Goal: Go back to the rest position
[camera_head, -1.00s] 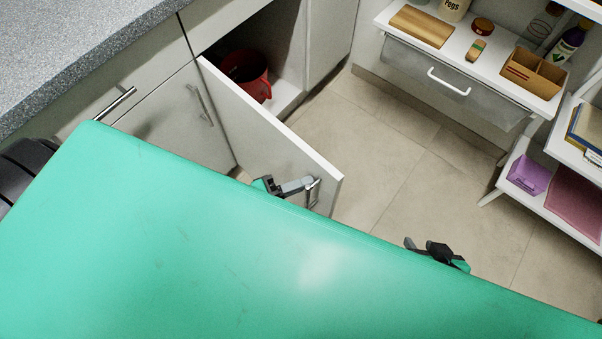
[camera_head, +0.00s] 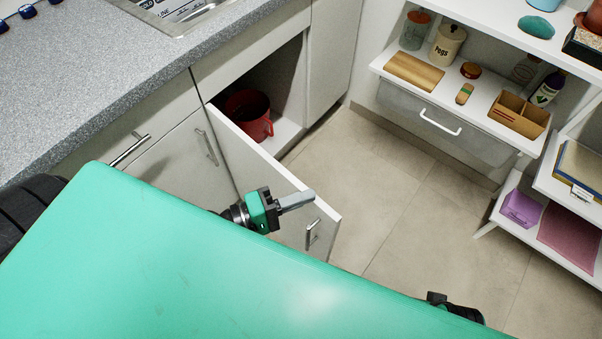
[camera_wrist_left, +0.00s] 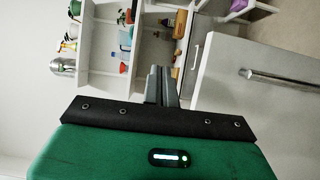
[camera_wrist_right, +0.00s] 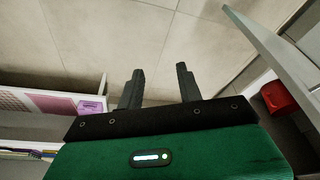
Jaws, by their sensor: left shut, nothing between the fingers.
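My left gripper (camera_head: 312,196) is over the top edge of an open cabinet door (camera_head: 255,146) in the head view. Its fingers are together and empty, apart from the door's handle (camera_head: 312,234). In the left wrist view the shut fingers (camera_wrist_left: 162,72) point at distant shelves, with the door handle (camera_wrist_left: 280,79) to their right. My right gripper (camera_wrist_right: 160,68) has its fingers apart, with only floor between them. In the head view the right arm's end is mostly hidden behind my green body.
A red pot (camera_head: 249,114) stands inside the open cabinet. A grey counter (camera_head: 90,75) is at the upper left. A white shelf unit (camera_head: 448,90) and a side rack (camera_head: 570,235) stand at the right. The tiled floor (camera_head: 390,200) between them is clear.

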